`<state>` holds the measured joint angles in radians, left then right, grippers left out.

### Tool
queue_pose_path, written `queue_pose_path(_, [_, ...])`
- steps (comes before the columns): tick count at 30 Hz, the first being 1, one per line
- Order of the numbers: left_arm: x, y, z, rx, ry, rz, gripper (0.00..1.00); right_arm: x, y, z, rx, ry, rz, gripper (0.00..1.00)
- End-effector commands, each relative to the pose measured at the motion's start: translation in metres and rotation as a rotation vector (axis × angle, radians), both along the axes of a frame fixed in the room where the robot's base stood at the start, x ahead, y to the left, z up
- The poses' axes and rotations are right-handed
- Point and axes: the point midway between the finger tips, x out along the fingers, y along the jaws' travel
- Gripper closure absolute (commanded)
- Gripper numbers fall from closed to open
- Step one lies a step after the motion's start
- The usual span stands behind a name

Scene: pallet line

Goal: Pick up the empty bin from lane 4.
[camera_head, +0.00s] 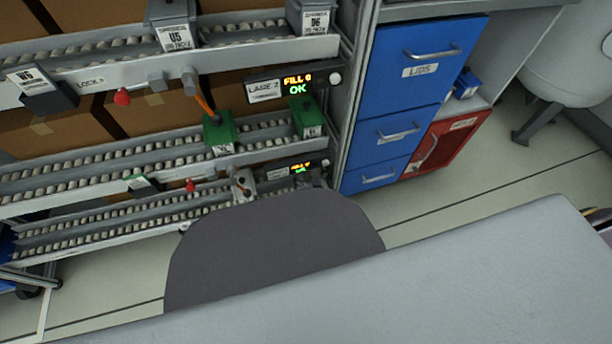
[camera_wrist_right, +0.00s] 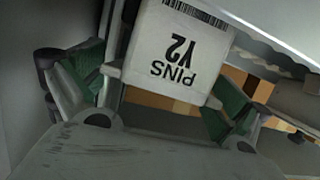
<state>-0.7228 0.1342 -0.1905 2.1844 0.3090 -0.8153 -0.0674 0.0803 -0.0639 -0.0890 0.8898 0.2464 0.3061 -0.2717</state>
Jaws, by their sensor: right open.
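In the wrist view my right gripper (camera_wrist_right: 158,88) is open, its two green-padded fingers apart. In the head view a dark grey rounded part of my own arm covers the end of the lowest roller lane (camera_head: 110,215), hiding most of the gripper. A small sign (camera_head: 290,170) hangs above that lane, its lane number too small to read. My left gripper is not in view.
The upper lanes hold a grey bin "U5" (camera_head: 172,30), another grey bin (camera_head: 315,15) and green bins (camera_head: 219,132) (camera_head: 308,118). A display (camera_head: 294,86) reads "OK". A blue drawer cabinet (camera_head: 410,90) and red box (camera_head: 446,143) stand right of the rack. Floor (camera_head: 510,190) is clear there.

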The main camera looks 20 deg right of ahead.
Motion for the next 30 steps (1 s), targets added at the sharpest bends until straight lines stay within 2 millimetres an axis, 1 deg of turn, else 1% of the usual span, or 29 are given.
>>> queue_pose_path(1, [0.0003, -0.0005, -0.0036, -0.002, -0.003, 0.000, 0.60, 0.0026, 0.0002, -0.0022, 0.000, -0.001, 0.000, 0.00])
queue_pose_path(7, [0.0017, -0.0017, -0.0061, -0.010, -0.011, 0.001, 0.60, 0.0080, 0.0003, -0.0024, 0.000, -0.001, 0.000, 0.00])
queue_pose_path(22, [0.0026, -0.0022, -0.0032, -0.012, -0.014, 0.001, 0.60, 0.0082, 0.0003, -0.0019, 0.000, -0.001, 0.000, 0.00])
queue_pose_path(30, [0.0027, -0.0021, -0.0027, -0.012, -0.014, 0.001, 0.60, 0.0082, 0.0001, -0.0020, 0.000, -0.001, 0.000, 0.35])
